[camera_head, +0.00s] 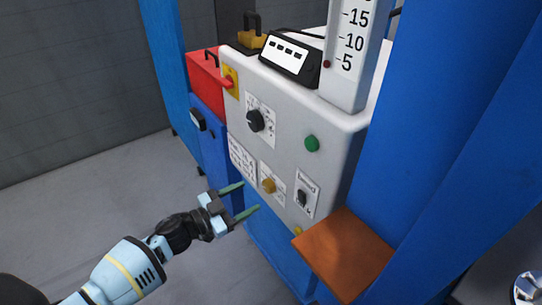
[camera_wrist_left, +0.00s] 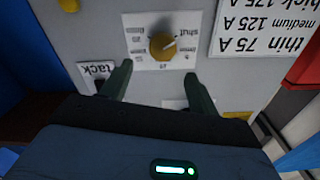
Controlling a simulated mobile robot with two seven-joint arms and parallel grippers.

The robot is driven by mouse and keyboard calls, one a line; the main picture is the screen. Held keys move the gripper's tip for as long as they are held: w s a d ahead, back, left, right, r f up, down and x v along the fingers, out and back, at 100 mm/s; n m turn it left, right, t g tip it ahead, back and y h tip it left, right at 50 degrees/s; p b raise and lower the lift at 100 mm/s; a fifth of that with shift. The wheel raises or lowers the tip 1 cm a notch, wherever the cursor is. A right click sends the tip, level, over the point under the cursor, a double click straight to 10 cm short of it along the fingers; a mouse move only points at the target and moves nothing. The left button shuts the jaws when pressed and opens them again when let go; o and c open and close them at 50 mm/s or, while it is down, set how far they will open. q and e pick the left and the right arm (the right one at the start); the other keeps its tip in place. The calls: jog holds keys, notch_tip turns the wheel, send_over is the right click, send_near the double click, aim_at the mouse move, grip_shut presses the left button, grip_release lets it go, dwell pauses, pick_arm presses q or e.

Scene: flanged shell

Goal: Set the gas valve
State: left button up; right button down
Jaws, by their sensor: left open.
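The gas valve looks to be the small yellow-orange knob (camera_head: 268,185) on a white label, low on the front of the grey-white machine (camera_head: 290,130). In the left wrist view the knob (camera_wrist_left: 162,45) shows upside down, with the word "shut" on its label; its exact setting is hard to tell. My left gripper (camera_head: 248,198) is open and empty, its green fingers pointing at the panel just left of and below the knob. In the left wrist view the fingers (camera_wrist_left: 158,77) are apart, with the knob beyond the gap between them, not touched. My right gripper is not in view.
A black dial (camera_head: 255,121), a green button (camera_head: 312,143) and a black switch (camera_head: 302,198) share the panel. An orange-brown plate (camera_head: 343,252) juts out at the lower right, beside blue posts (camera_head: 430,150). The floor (camera_head: 90,190) to the left is clear.

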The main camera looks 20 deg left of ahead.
aim_at(267, 187)
pick_arm(q)
jog(key=x, duration=0.4)
jog(key=shift+f, duration=0.1)
jog(key=shift+w+d, duration=0.3)
jog(key=shift+w, duration=0.15)
jog(key=c, duration=1)
jog(key=shift+o, duration=0.2)
